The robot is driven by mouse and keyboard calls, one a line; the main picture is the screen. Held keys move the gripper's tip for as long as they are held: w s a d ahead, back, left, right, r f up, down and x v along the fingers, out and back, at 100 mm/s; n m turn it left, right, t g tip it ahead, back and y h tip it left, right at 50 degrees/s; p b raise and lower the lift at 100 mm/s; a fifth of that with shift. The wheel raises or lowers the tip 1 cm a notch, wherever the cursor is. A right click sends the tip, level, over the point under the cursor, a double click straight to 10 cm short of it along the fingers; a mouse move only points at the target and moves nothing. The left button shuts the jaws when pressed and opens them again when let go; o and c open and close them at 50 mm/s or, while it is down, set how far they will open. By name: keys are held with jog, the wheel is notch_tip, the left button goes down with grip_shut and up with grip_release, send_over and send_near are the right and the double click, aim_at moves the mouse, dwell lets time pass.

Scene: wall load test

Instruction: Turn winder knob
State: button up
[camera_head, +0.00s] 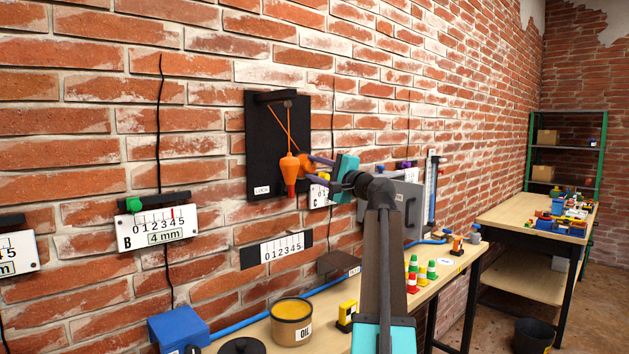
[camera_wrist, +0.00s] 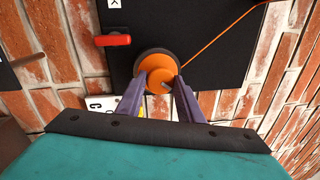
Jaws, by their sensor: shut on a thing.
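The orange winder knob (camera_wrist: 158,75) sits on the black board (camera_wrist: 205,40). My gripper (camera_wrist: 160,92) has its two purple fingers on either side of the knob and is shut on it. In the head view the knob (camera_head: 304,166) is partly hidden behind an orange weight (camera_head: 289,167) hanging from the top bracket. My gripper (camera_head: 315,161) reaches it from the right. An orange cord (camera_wrist: 222,35) runs slantwise from the knob across the board. A red lever (camera_wrist: 113,40) is beside the knob, near the label marked LOCK (camera_head: 262,190).
A 0–5 scale (camera_head: 282,249) is on the wall below the board, and gauge B (camera_head: 158,228) is to its left. The bench below holds an OIL tin (camera_head: 291,333), a blue box (camera_head: 178,329) and small cones (camera_head: 421,270). A grey panel (camera_head: 400,208) is behind my arm.

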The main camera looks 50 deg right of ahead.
jog(key=n+b, duration=0.2)
jog(key=n+y+b, duration=0.1)
jog(key=n+b, duration=0.1)
jog(key=shift+d+n, duration=0.2)
jog(key=shift+n, duration=0.2)
jog(key=shift+r+n+y+b, duration=0.1)
jog(key=shift+n+y+b, duration=0.3)
jog(key=shift+n+b, duration=1.05)
jog(key=shift+n+p, duration=0.3)
jog(key=shift+n, duration=0.05)
jog(key=o, duration=1)
jog(key=shift+a, duration=0.1)
jog(key=shift+s+f, duration=0.3)
jog(key=shift+s, duration=2)
jog(key=shift+s+f, duration=0.3)
jog(key=shift+s, duration=2)
jog(key=shift+s+f, duration=0.3)
jog(key=shift+s, duration=2)
